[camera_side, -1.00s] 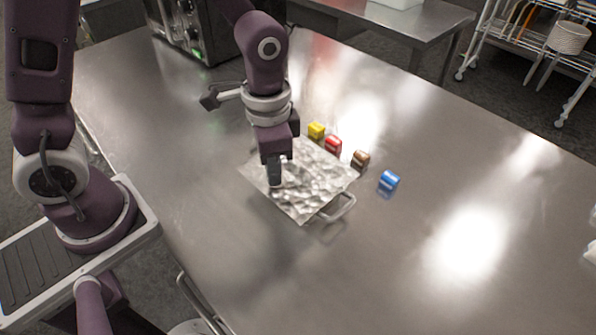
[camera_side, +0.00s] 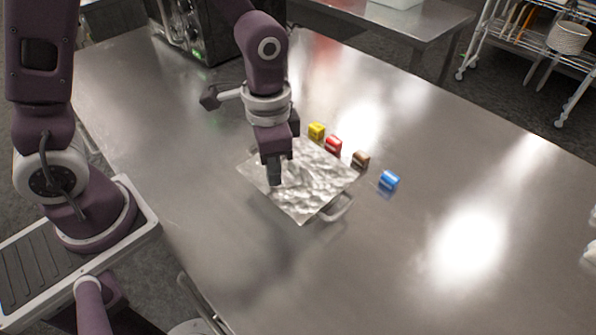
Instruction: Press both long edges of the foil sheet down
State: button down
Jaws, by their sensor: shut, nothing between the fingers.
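The foil sheet (camera_side: 312,182) is a crinkled silver square in the middle of the steel table. It lies over a tray or pan whose metal handle (camera_side: 338,208) sticks out at the front right corner. My gripper (camera_side: 274,182) is shut and empty, pointing down over the left part of the foil. Its fingertips are at or just above the foil; I cannot tell whether they touch. My gripper and wrist hide part of the foil's far left side.
Small yellow (camera_side: 316,131), red (camera_side: 333,144), brown (camera_side: 360,159) and blue (camera_side: 389,180) blocks stand in a row just behind and right of the foil. A dark appliance (camera_side: 195,30) stands at the table's far left.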

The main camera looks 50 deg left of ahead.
jog(key=shift+f, duration=0.9)
dwell(1.4)
jog(key=shift+r, duration=3.55)
jog(key=s+a+r+n+t, duration=0.5)
jog(key=s+a+r+n, duration=0.1)
jog(key=s+r, duration=0.6)
jog(key=shift+s+a+t, duration=0.3)
jog(key=shift+a, duration=0.4)
